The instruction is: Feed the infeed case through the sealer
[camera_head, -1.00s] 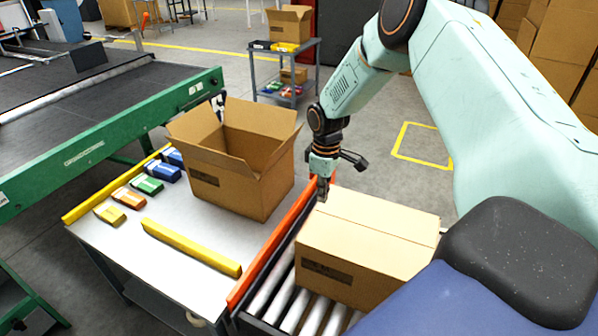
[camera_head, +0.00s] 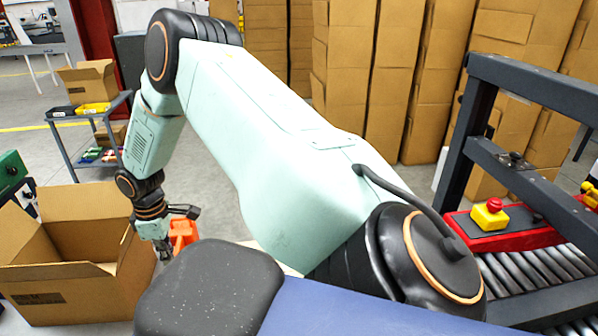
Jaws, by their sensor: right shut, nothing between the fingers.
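The right gripper (camera_head: 165,252) hangs from my right arm at lower left, shut and empty, beside the end of an orange rail (camera_head: 184,234). The infeed case is almost wholly hidden behind my own body; a pale sliver (camera_head: 290,270) beside the arm may be its top. The sealer stands at the right, with a dark frame (camera_head: 478,110), a red panel (camera_head: 540,228) and a roller bed (camera_head: 525,268). My left gripper is out of view.
An open empty carton (camera_head: 85,240) stands at the left, close to the right gripper. A grey cart (camera_head: 72,150) with a carton and small goods is behind it. Tall stacks of brown cartons (camera_head: 345,75) line the back. A yellow box with a red button (camera_head: 490,213) sits on the red panel.

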